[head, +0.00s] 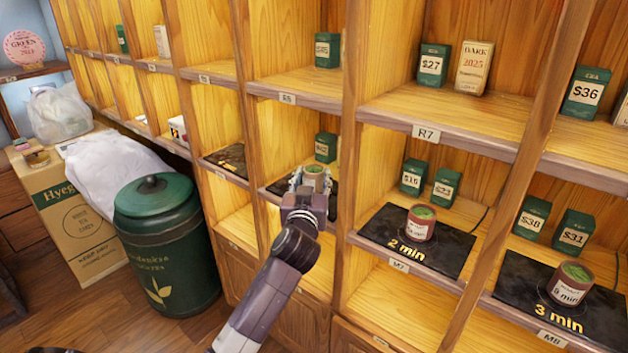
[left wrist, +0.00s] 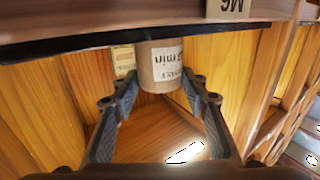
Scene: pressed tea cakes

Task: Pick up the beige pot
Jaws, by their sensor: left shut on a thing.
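The beige pot (head: 315,170) is in the shelf bay left of the bay marked M7, with greenish contents at its top. My left gripper (head: 309,185) reaches into that bay and is shut on the pot. In the left wrist view the pot (left wrist: 160,68) shows a pale label ending in "min" and sits between the two fingers (left wrist: 158,92). A dark mat (head: 274,187) lies in the same bay; I cannot tell if the pot touches it. My right gripper is not in view.
Two reddish-brown pots stand on mats to the right, one at "2 min" (head: 420,224) and one at "3 min" (head: 569,286). A green box (head: 325,147) stands behind the held pot. Wooden dividers flank the bay. A green canister (head: 165,245) stands left.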

